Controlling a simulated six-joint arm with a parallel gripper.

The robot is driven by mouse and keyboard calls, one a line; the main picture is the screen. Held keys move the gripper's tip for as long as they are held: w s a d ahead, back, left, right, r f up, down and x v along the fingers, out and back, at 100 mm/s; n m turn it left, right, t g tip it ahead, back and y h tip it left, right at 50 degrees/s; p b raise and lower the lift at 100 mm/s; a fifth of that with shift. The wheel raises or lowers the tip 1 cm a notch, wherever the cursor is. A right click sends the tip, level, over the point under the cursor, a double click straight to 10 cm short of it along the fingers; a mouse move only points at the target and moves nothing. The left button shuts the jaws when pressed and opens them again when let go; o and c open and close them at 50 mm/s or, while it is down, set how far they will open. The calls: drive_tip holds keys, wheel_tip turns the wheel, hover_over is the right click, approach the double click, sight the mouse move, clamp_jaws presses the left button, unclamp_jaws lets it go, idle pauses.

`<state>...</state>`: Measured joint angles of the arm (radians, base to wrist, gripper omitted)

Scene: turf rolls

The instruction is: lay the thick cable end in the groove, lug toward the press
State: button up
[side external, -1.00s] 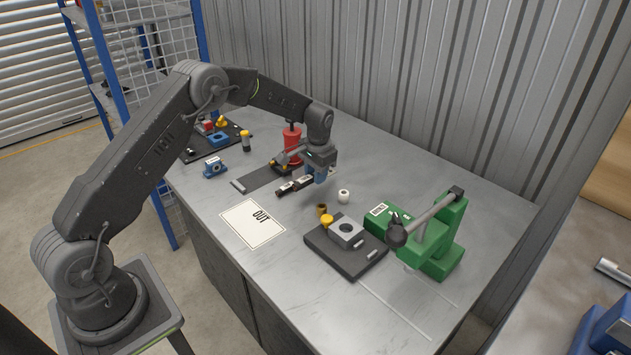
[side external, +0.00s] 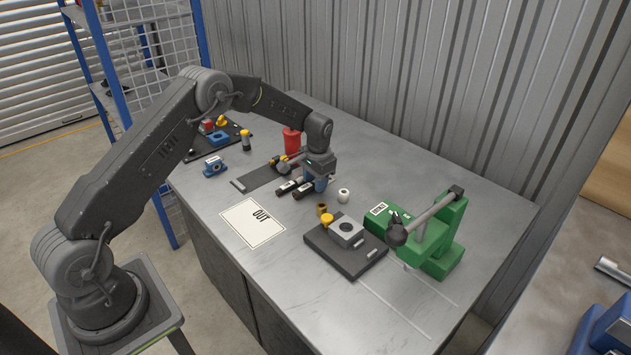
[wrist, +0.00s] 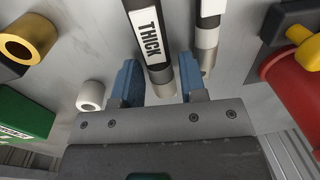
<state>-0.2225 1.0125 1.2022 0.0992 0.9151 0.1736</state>
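The thick cable end (wrist: 149,35), black with a white THICK label and a grey metal lug, shows in the wrist view. It also shows next to my gripper in the side view (side external: 303,191). My gripper (wrist: 160,82) is open, with one blue finger on each side of the thick cable's lug end and gaps visible. In the side view my gripper (side external: 319,184) is low over the table. A second cable end (wrist: 207,35) lies beside it, outside the fingers. The green press (side external: 440,240) stands to the right. I cannot clearly make out the groove.
A dark plate (side external: 322,254) with a grey block (side external: 346,230) lies before the press. A white ring (side external: 343,195) and a brass ring (side external: 321,209) stand between. The OUT sheet (side external: 252,222) lies front left.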

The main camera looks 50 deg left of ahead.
drive_tip(key=s+d+r+t, duration=0.1)
drive_tip(key=s+d+r, duration=0.1)
drive_tip(key=r, duration=0.8)
drive_tip(key=s+d+r, duration=0.2)
drive_tip(key=s+r, duration=0.1)
drive_tip(key=r, duration=0.7)
drive_tip(key=s+d+r+t, duration=0.2)
drive_tip(key=s+d+r, duration=0.3)
drive_tip(key=s+r, duration=0.35)
drive_tip(key=s+d+t, duration=0.1)
drive_tip(key=s+d, duration=0.1)
drive_tip(key=s, duration=0.8)
drive_tip(key=s+d+t+h, duration=0.1)
drive_tip(key=s+d, duration=0.1)
drive_tip(key=s, duration=0.8)
drive_tip(key=shift+s+d+f+t, duration=0.3)
drive_tip(key=shift+f, duration=0.1)
drive_tip(key=shift+o, duration=0.2)
drive_tip(key=shift+s+d+f, duration=0.1)
drive_tip(key=shift+s+f, duration=0.2)
drive_tip(key=shift+s, duration=0.15)
drive_tip(key=shift+w, duration=0.1)
